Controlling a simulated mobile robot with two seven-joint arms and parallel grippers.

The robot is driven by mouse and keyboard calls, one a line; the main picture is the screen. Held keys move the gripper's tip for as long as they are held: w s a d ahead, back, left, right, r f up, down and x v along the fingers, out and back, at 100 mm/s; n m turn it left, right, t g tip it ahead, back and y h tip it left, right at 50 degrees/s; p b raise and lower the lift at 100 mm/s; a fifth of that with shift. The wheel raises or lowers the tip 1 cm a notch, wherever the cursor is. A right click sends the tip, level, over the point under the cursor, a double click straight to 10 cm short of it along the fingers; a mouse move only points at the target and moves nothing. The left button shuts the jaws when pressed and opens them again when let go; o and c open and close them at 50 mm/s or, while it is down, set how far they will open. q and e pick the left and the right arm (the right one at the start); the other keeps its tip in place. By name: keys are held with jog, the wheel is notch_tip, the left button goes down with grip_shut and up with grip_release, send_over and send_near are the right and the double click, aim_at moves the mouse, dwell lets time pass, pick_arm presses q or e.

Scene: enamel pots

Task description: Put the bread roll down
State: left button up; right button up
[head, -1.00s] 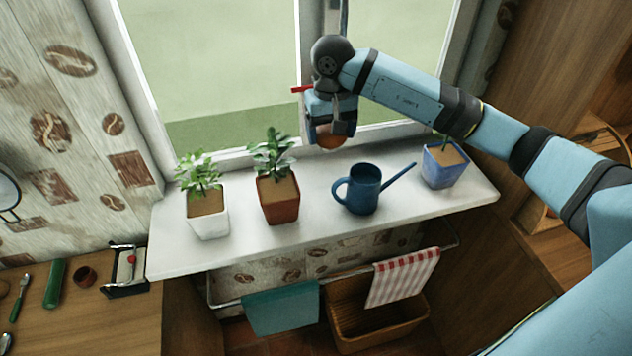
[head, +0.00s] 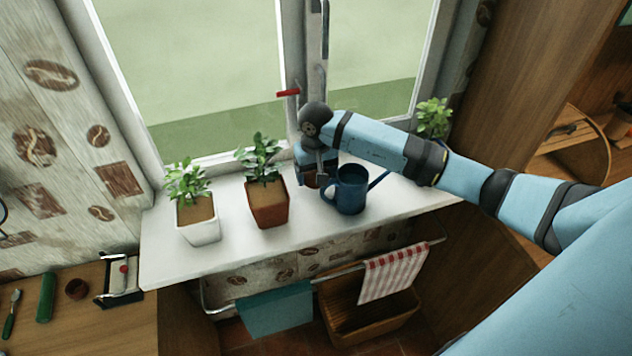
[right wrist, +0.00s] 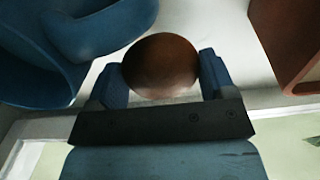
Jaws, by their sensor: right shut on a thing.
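The bread roll (right wrist: 160,67) is a round brown thing between the two fingers of my right gripper (right wrist: 160,80) in the right wrist view. The gripper is shut on it. In the head view my right gripper (head: 316,178) is low over the back of the white windowsill (head: 210,262), between the terracotta pot and the blue watering can. The roll (head: 311,181) is mostly hidden there by the gripper. I cannot tell whether it touches the sill. My left gripper is not in view.
The blue watering can (head: 351,192) stands close on the right of the gripper, the terracotta pot plant (head: 268,205) on its left. A white pot plant (head: 199,222) stands farther left. Another plant (head: 434,117) is behind my arm. Towels (head: 393,274) hang below the sill.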

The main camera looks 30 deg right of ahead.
aim_at(316, 191)
jog(key=shift+f, duration=2.05)
jog(key=shift+f, duration=0.2)
jog(key=o, duration=0.9)
jog(key=shift+r, duration=0.1)
